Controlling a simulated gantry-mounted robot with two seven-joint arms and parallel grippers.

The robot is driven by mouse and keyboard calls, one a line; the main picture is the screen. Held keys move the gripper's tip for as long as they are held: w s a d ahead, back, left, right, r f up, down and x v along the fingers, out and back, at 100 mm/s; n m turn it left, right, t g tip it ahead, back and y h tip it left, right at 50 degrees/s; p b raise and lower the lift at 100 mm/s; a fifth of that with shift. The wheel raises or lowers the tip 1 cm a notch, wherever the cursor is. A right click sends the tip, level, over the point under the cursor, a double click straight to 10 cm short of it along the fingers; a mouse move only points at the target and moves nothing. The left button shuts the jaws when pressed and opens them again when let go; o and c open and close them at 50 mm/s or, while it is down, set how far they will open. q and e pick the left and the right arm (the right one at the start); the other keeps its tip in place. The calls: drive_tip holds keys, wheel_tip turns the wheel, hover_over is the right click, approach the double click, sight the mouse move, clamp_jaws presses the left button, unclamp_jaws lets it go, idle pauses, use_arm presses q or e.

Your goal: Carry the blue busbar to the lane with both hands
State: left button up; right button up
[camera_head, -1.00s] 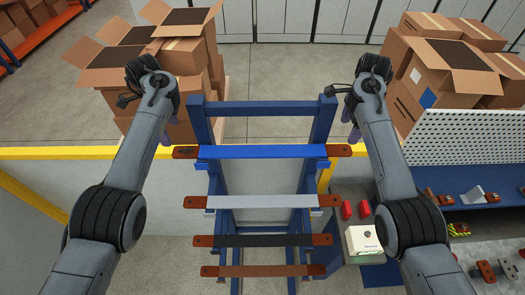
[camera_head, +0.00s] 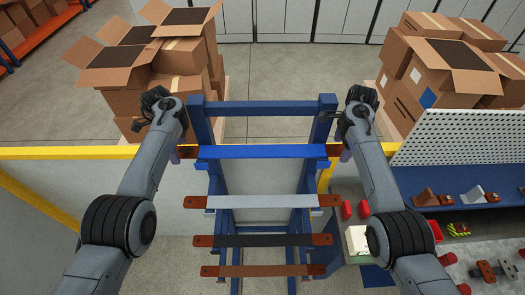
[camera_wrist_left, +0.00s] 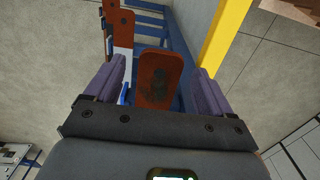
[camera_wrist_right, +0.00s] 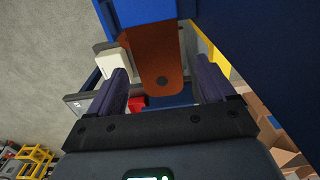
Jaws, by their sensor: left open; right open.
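The blue busbar (camera_head: 262,152) lies level across the top of a blue rack, with bare copper ends. My left gripper (camera_head: 178,154) is at its left end. In the left wrist view the copper end (camera_wrist_left: 160,80) stands between the open fingers (camera_wrist_left: 158,88), with gaps on both sides. My right gripper (camera_head: 344,153) is at the right end. In the right wrist view the copper end (camera_wrist_right: 162,62) lies between the open fingers (camera_wrist_right: 164,90), and part of the blue sleeve (camera_wrist_right: 145,10) shows. In the head view my wrists partly hide both ends.
Grey (camera_head: 262,201), black (camera_head: 262,240) and brown (camera_head: 262,271) busbars lie on lower rungs of the blue rack (camera_head: 262,108). Cardboard boxes stand behind left (camera_head: 180,60) and right (camera_head: 435,70). A yellow rail (camera_head: 70,153) runs at the left. A perforated panel (camera_head: 455,135) and blue shelf are at the right.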

use_arm(q)
clamp_jaws()
use_arm(e)
clamp_jaws()
use_arm(q)
drive_tip(key=shift+w+r, duration=0.1)
drive_tip(key=shift+r, duration=0.15)
use_arm(e)
drive_tip(key=shift+w+r, duration=0.1)
drive_tip(key=shift+r, duration=0.15)
